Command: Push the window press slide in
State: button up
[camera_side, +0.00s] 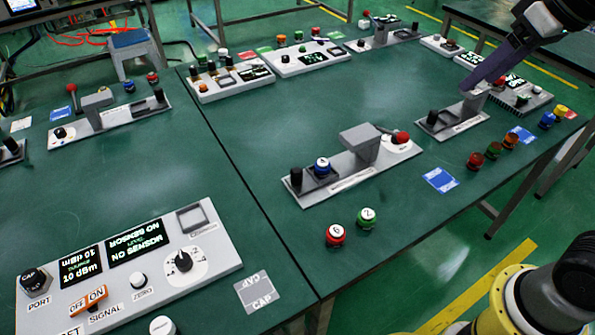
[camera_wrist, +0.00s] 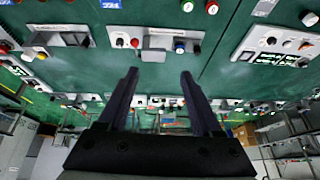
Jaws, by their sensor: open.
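The press station (camera_side: 340,172) on the middle table has a grey block-shaped press head (camera_side: 360,143) on a long pale base. Its slide (camera_side: 318,176) sits to the left of the press head, outside it, with a black knob (camera_side: 296,177) at its outer end. A blue numbered cap (camera_side: 322,167) sits on the slide. A red knob (camera_side: 402,137) stands at the station's right end. In the wrist view the press head (camera_wrist: 153,55) is just beyond my fingertips, with the blue cap (camera_wrist: 180,48) to its right. My gripper (camera_wrist: 159,72) is open and empty, above and apart from the station.
Loose red (camera_side: 336,235) and green (camera_side: 367,217) numbered caps stand in front of the station. A blue card (camera_side: 440,180) lies to its right. Similar press stations stand at left (camera_side: 110,120) and right (camera_side: 452,122). A sensor panel (camera_side: 130,265) fills the lower left.

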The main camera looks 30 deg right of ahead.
jog(key=w+a+g, duration=0.1)
jog(key=w+a, duration=0.3)
jog(key=w, duration=0.7)
jog(key=n+g, duration=0.3)
jog(key=g, duration=0.1)
send_over(297, 170)
notch_tip(297, 170, down, 21)
notch_tip(297, 170, down, 13)
jog(key=shift+r, duration=0.1)
grip_shut()
jog(key=shift+r, duration=0.1)
